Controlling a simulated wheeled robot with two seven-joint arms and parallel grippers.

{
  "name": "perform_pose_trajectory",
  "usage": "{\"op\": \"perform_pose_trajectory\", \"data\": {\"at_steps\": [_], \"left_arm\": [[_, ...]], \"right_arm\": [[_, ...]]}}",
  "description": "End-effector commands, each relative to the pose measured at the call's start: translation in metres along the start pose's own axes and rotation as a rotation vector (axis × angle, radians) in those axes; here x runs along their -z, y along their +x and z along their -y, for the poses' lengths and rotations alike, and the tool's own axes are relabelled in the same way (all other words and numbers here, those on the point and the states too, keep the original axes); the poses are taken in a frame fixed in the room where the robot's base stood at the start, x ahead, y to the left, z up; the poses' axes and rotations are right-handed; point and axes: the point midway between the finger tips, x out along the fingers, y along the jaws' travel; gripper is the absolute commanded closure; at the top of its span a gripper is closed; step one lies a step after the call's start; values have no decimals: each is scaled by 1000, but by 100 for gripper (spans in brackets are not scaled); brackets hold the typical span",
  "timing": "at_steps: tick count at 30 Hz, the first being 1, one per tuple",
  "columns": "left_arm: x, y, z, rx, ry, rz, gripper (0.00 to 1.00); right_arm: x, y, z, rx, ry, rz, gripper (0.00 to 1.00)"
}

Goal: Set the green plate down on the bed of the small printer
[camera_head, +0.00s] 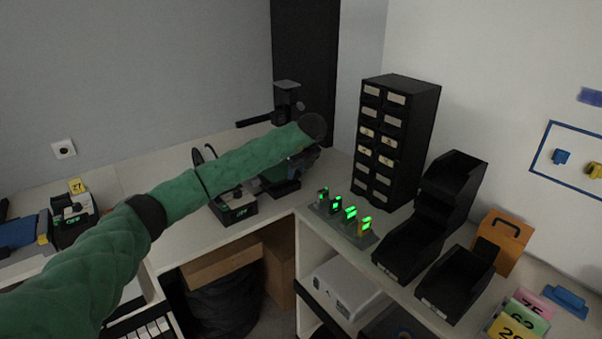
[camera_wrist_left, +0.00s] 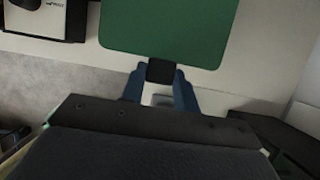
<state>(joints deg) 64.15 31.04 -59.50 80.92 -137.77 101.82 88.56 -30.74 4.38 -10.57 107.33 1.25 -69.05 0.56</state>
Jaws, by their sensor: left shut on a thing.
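In the left wrist view, the green plate (camera_wrist_left: 165,30) is a flat rounded sheet with a dark tab. The blue fingers of my left gripper (camera_wrist_left: 160,80) are shut on that tab, and the plate extends ahead of them. My right gripper is not in view.
A taller dark machine (camera_head: 284,104) stands behind my wrist. A black drawer cabinet (camera_head: 398,140), black bins (camera_head: 450,190) and several green-lit small devices (camera_head: 345,214) stand to the right. A white device with a black edge (camera_wrist_left: 32,20) shows in the wrist view.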

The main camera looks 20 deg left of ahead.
Motion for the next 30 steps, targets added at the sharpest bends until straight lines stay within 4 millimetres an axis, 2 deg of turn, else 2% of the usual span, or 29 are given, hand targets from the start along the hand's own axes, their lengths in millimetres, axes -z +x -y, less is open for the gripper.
{"op": "perform_pose_trajectory", "data": {"at_steps": [3,30], "left_arm": [[-9,5,0,0,0,1,100],[-23,12,0,4,2,9,100]], "right_arm": [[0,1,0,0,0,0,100],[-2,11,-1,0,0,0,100]]}}
